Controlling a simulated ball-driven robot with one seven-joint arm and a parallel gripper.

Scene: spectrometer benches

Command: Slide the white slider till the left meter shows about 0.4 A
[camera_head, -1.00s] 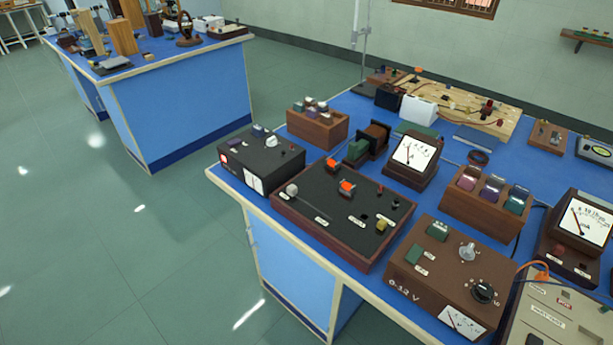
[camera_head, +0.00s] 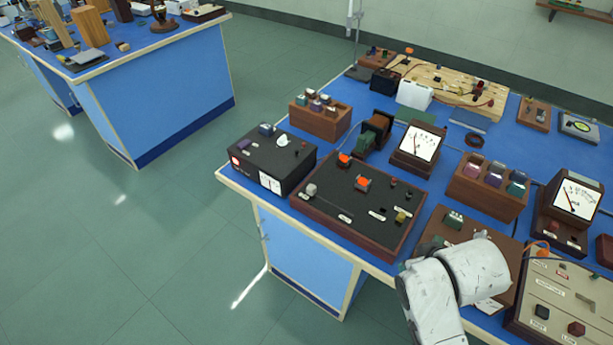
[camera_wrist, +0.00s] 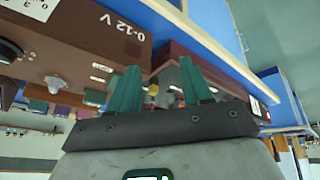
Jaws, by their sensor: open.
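The white slider (camera_head: 311,190) is a small pale knob at the left end of a slot in a dark, wood-framed panel (camera_head: 340,208). The left meter (camera_head: 421,146) has a white face in a brown case behind the panel; its numbers are too small to read. My gripper (camera_wrist: 159,66) shows only in the wrist view, with two teal fingers apart and nothing held. The panel's dark red side (camera_wrist: 178,58) and a yellow knob (camera_wrist: 153,89) appear beyond the fingers. I cannot clearly pick out the slider there. In the head view, my white arm is at the lower right.
A brown 0-12 V box (camera_wrist: 95,30) is close to my gripper. In the head view, a black box (camera_head: 272,160) stands left of the panel. A second meter (camera_head: 578,200) and a cream unit (camera_head: 565,300) are at the right. Open floor lies left of the blue bench.

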